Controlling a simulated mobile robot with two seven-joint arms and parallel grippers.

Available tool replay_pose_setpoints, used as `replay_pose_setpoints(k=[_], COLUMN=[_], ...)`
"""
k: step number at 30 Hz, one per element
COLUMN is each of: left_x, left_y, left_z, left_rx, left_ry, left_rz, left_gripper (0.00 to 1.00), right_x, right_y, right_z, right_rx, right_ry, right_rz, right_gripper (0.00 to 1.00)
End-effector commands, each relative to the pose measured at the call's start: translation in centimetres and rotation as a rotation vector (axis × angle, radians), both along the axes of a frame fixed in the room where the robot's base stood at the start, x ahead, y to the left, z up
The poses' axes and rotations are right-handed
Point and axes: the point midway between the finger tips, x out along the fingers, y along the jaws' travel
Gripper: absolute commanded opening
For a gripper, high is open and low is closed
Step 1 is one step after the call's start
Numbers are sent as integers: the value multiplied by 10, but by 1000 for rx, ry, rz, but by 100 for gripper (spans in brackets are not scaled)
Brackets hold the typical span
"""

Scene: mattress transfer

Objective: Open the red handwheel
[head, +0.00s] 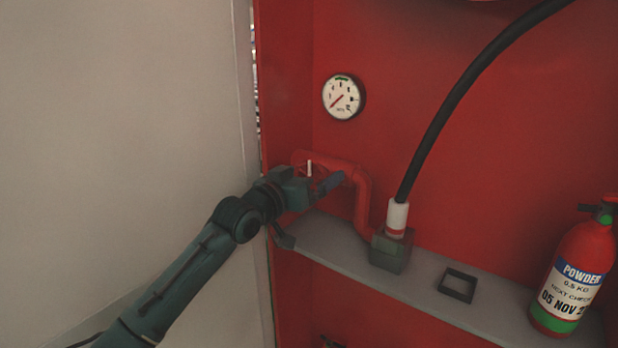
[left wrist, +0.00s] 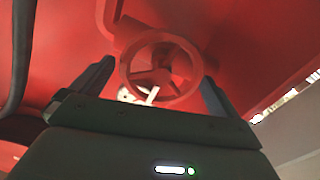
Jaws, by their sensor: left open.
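The red handwheel (head: 300,157) is on a red pipe (head: 362,200) inside the red cabinet, largely hidden behind my left gripper in the head view. In the left wrist view the handwheel (left wrist: 155,76) faces the camera, with its round rim, spokes and a white marker showing. My left gripper (head: 322,182) is open at the wheel. In the left wrist view its two fingers stand on either side of the wheel; whether they touch the rim I cannot tell. My right gripper is not in view.
A pressure gauge (head: 343,97) is on the back wall above the wheel. A black hose (head: 445,110) rises from a grey fitting (head: 391,250) on the grey shelf (head: 420,292). A dark square frame (head: 457,285) and a fire extinguisher (head: 575,270) are to the right. A pale panel (head: 120,120) is left.

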Motion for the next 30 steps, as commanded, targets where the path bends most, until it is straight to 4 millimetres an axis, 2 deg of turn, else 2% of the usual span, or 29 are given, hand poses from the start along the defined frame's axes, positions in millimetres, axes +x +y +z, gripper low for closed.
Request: replay_pose_setpoints(k=[7,21,30], left_x=[0,0,0], left_y=[0,0,-1], left_z=[0,0,0], left_rx=[0,0,35], left_ry=[0,1,-23], left_rz=[-1,0,-1], left_gripper=[98,61,61], right_x=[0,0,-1], right_y=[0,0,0], right_z=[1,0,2], right_rx=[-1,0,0], right_ry=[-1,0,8], right_rz=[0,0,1], right_gripper=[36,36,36])
